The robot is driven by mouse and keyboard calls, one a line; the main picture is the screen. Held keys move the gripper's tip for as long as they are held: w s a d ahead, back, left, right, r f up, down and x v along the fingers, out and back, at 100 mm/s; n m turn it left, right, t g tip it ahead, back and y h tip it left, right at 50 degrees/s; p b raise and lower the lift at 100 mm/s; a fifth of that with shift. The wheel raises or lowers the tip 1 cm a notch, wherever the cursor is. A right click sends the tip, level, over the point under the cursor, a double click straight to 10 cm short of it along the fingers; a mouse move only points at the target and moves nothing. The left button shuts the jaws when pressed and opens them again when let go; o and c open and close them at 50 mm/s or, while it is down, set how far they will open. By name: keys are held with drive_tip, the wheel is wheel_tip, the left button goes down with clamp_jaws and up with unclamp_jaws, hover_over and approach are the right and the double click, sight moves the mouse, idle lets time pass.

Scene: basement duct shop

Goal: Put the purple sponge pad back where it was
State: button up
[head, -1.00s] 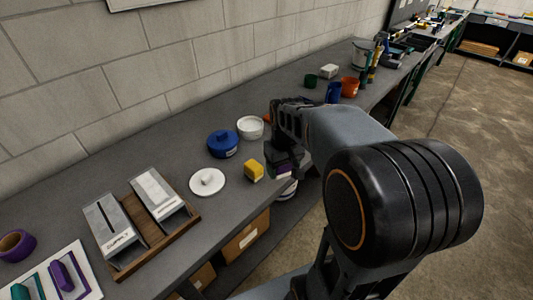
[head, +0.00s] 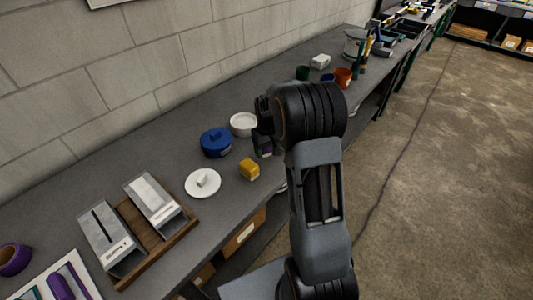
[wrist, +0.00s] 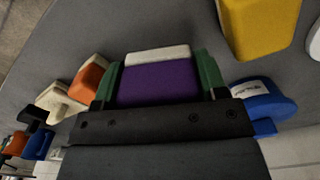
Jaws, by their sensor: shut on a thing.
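The purple sponge pad (wrist: 158,84) has a pale layer along its far edge in the wrist view. It sits between the two green-tipped fingers of my gripper (wrist: 158,80), which is shut on it. In the head view my gripper (head: 264,146) is over the bench, right of the blue lidded pot and just beyond the yellow block. Only a small dark purple bit of the pad shows there; the arm and fingers hide the rest. I cannot tell whether the pad touches the bench.
On the grey bench (head: 150,160) stand a yellow block (head: 249,169), blue lidded pot (head: 216,143), white bowl (head: 243,124), white knobbed disc (head: 202,184) and wooden rack (head: 185,232). Farther along are an orange cup (head: 342,77) and a white block (head: 320,62). A block wall runs behind.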

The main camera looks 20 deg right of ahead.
sight(266, 159)
drive_tip(key=shift+w+f, duration=0.35)
drive_tip(key=shift+f, duration=0.1)
drive_tip(key=shift+d+f, duration=0.1)
drive_tip(key=shift+f, duration=1.45)
drive_tip(key=shift+f, duration=0.1)
drive_tip(key=shift+f, duration=0.15)
drive_tip(key=o, duration=0.9)
